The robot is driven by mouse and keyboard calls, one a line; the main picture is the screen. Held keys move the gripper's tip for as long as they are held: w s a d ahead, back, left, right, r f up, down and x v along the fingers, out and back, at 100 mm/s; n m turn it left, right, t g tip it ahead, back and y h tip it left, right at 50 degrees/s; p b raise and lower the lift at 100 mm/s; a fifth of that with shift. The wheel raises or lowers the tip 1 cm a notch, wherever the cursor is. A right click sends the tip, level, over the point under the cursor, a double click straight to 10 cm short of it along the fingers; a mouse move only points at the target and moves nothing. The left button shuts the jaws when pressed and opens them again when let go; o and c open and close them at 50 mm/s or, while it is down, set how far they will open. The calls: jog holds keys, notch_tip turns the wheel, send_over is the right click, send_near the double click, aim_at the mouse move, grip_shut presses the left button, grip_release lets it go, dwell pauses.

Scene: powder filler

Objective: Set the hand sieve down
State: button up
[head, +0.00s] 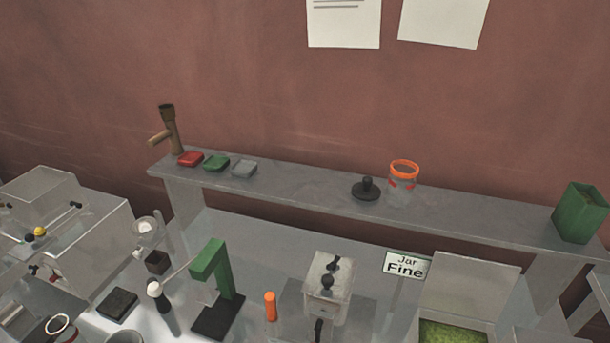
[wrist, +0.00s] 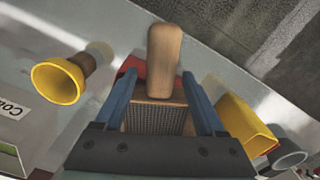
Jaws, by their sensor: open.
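The hand sieve, with a rounded wooden handle (wrist: 165,60) and a wooden frame around a dark mesh (wrist: 158,118), shows in the middle of the wrist view. My gripper (wrist: 163,92) is open, with one blue finger on each side of the sieve near where handle and frame meet. The handle points away from the gripper. The lower part of the sieve is hidden by the gripper body. Whether the fingers touch it, and what bears it, I cannot tell. I cannot make out the sieve or my gripper in the head view.
In the head view, a green stand (head: 215,280) and a grinder (head: 328,287) stand below the shelf (head: 310,188).

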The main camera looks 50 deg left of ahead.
notch_tip(320, 180, up, 13)
jog(key=p, duration=0.2)
jog(key=shift+f, duration=0.1)
jog(key=w+a+r+m+t+y, duration=0.2)
jog(key=w+r+t, duration=0.3)
jog(key=w+r, duration=0.5)
jog(key=w+a+r+m+t+y, duration=0.15)
jog(key=w+r+t, duration=0.25)
jog(key=w+r, duration=0.5)
jog(key=w+d+r+m+t, duration=0.1)
jog(key=w+d+r+t, duration=0.15)
jog(key=r, duration=0.45)
jog(key=w+d+r+m+t, duration=0.2)
jog(key=w+r+t, duration=0.15)
jog(key=r, duration=0.45)
jog(key=s+d+r+m+t+h, duration=0.1)
jog(key=s+d+r+t, duration=0.2)
jog(key=r, duration=0.7)
jog(key=s+d+r+m+t+h, duration=0.1)
jog(key=s+d+r+t, duration=0.2)
jog(key=r, duration=0.7)
jog(key=s+d+r+m+t+h, duration=0.1)
jog(key=s+d+r+t, duration=0.3)
jog(key=r, duration=0.5)
jog(key=d+m+t, duration=0.1)
jog(key=d+t, duration=0.1)
jog(key=shift+d+r, duration=0.3)
jog(key=shift+r, duration=0.1)
